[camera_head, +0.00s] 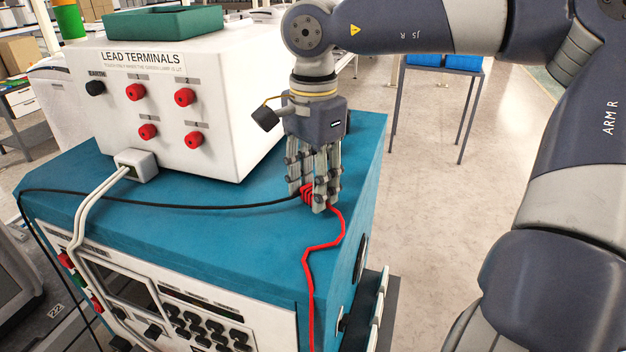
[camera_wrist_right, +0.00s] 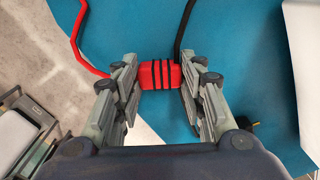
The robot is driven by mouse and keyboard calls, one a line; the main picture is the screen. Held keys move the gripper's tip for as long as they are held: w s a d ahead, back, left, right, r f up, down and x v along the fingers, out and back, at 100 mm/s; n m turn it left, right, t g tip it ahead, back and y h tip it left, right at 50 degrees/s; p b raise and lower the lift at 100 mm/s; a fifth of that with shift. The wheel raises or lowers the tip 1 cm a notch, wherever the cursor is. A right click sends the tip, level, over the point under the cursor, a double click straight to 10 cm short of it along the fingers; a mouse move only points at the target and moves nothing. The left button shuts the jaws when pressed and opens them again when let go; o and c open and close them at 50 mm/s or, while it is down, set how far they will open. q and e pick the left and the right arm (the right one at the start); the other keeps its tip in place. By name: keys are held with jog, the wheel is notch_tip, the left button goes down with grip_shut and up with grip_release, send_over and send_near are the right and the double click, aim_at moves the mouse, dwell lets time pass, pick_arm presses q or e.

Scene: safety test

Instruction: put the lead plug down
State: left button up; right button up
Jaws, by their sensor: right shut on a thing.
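The lead plug (camera_head: 306,192) is a small red block with black bands, seen clearly in the right wrist view (camera_wrist_right: 160,75). My right gripper (camera_head: 317,198) is shut on it, with a finger pair on either side. It is low over the teal top of the instrument (camera_head: 235,215), near its right edge. I cannot tell whether the plug touches the top. A red lead (camera_head: 322,246) runs from the plug area over the front edge. A black lead (camera_head: 170,207) runs left across the top. My left gripper is not in view.
A white lead terminals box (camera_head: 235,105) stands at the back of the top, with red sockets and a black earth socket. A white connector (camera_head: 136,165) with white cables sits before it. The teal top between box and front edge is mostly clear. A table (camera_head: 440,68) stands behind.

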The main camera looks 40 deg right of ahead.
jog(key=shift+a+f+b, duration=0.1)
jog(key=shift+f+b, duration=0.4)
jog(key=o, duration=1)
jog(key=shift+r, duration=0.1)
jog(key=shift+r+p, duration=0.55)
jog(key=shift+p, duration=0.05)
notch_tip(320, 180, up, 12)
jog(key=shift+f+b, duration=0.1)
jog(key=shift+b, duration=1.05)
